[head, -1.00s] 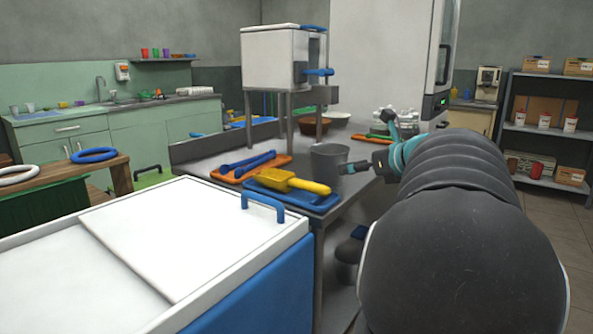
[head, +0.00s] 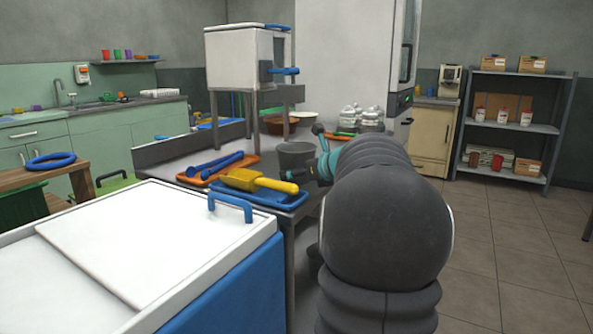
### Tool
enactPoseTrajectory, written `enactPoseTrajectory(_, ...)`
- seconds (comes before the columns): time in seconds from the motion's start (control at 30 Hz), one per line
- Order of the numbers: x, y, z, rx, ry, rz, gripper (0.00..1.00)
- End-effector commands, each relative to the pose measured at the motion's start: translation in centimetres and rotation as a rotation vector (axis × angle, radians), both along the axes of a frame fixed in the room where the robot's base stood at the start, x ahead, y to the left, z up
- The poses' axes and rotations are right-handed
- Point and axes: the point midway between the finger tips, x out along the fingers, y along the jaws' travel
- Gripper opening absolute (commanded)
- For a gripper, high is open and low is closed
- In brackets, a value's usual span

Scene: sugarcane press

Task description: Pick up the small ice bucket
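A small grey bucket (head: 294,153) stands upright on the metal counter (head: 180,150), behind the blue tray (head: 270,198). My arm reaches over the counter from the right and hides much of what lies beyond it. My gripper (head: 314,173) is at the right side of the bucket, very close to it. Its fingers are small, dark and partly hidden, so I cannot tell whether they touch the bucket or whether they are open or shut.
A yellow scoop (head: 258,181) lies on the blue tray. Blue tools (head: 214,165) lie on an orange tray (head: 240,163). A white chest with a blue handle (head: 230,207) fills the front left. Open floor (head: 510,250) is at the right.

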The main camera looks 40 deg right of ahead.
Motion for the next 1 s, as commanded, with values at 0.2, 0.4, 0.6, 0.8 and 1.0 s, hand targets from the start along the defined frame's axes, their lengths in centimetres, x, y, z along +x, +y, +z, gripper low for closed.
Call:
enactPoseTrajectory(0.2, 1.6, 0.0, -0.6, -0.001, -0.001, 0.000, 1.00)
enactPoseTrajectory(0.4, 1.5, 0.0, -0.5, -0.001, -0.001, -0.001, 0.85)
enactPoseTrajectory(0.6, 1.5, 0.0, -0.5, -0.001, -0.002, -0.001, 0.52)
enactPoseTrajectory(0.8, 1.5, 0.0, -0.4, -0.002, -0.002, 0.000, 0.52)
enactPoseTrajectory(1.0, 1.5, 0.0, 0.5, -0.004, -0.004, -0.001, 0.52)
